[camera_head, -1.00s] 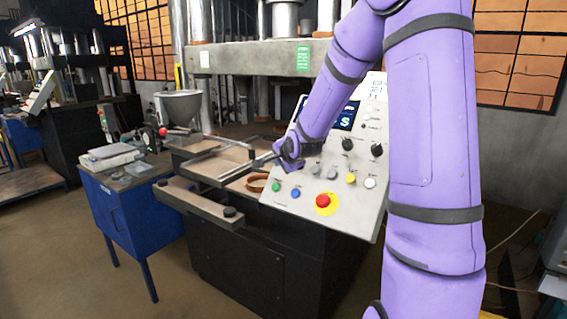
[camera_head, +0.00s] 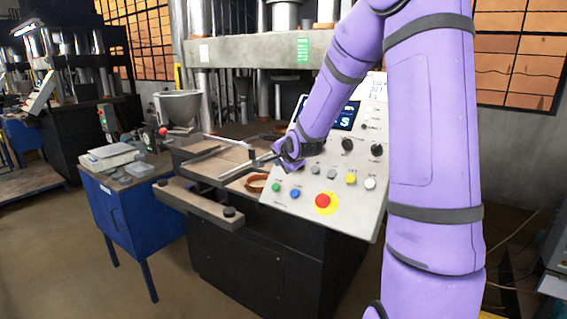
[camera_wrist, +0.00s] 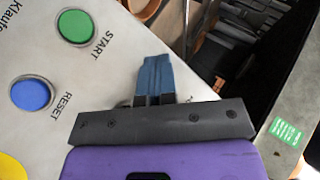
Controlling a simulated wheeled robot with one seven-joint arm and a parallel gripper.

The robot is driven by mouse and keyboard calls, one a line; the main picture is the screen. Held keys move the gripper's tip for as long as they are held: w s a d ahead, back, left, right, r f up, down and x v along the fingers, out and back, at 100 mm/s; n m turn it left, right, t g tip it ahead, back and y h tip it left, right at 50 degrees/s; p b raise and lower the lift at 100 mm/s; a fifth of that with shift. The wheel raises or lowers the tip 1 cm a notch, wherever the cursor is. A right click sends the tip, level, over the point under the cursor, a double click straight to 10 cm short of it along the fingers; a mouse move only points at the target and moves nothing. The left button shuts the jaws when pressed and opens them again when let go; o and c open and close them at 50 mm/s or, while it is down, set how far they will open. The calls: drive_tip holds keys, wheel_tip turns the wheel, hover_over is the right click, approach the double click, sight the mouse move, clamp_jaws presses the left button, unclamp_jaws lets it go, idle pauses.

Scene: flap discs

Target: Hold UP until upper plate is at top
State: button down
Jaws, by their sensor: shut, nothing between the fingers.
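The upper plate (camera_head: 255,52) is a thick pale grey beam with a green label, high on the press in the head view. The slanted control panel (camera_head: 278,208) below it carries the buttons. My gripper (camera_head: 273,156) is at the panel's upper left edge, fingers pointing left. In the wrist view my gripper (camera_wrist: 154,65) is shut, with nothing between its blue-grey fingers. The green START button (camera_wrist: 76,27) and blue RESET button (camera_wrist: 31,94) are left of the fingers, uncovered. I cannot make out an UP button; a grey rim shows partly behind the fingers.
A red button on a yellow disc (camera_head: 323,202) sits low on the panel. A blue cabinet (camera_head: 140,215) with a scale (camera_head: 110,156) stands left of the press. A brown ring (camera_head: 256,183) lies on the press bed beside the panel. The floor in front is clear.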

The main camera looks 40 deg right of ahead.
drive_tip(key=shift+a+r, duration=0.1)
idle(0.7)
drive_tip(key=shift+s+a+r, duration=0.2)
drive_tip(key=shift+a+r, duration=0.2)
drive_tip(key=shift+a, duration=0.1)
drive_tip(key=shift+s+a+r, duration=0.25)
drive_tip(key=shift+a+r, duration=0.3)
drive_tip(key=shift+a, duration=0.05)
drive_tip(key=shift+s+a+r, duration=0.2)
drive_tip(key=shift+a+r, duration=0.3)
drive_tip(key=shift+a, duration=0.1)
drive_tip(key=shift+s+a+r, duration=0.25)
drive_tip(key=shift+a+r, duration=0.3)
drive_tip(key=shift+a, duration=0.05)
drive_tip(key=s+a+r+n+g, duration=0.2)
drive_tip(key=s+a+n, duration=0.2)
drive_tip(key=s, duration=0.7)
drive_tip(key=s+a+r+n+g+y, duration=0.1)
drive_tip(key=s+a+n, duration=0.4)
drive_tip(key=s, duration=0.6)
drive_tip(key=s+a+r+n+g+y, duration=0.1)
drive_tip(key=s+a+r+n+g, duration=0.1)
drive_tip(key=s+a+r+n, duration=0.2)
drive_tip(key=s+n, duration=0.3)
drive_tip(key=s, duration=0.4)
drive_tip(key=shift+s+a+r+g, duration=0.2)
drive_tip(key=shift+a+r+g, duration=0.1)
drive_tip(key=shift+r+g, duration=0.1)
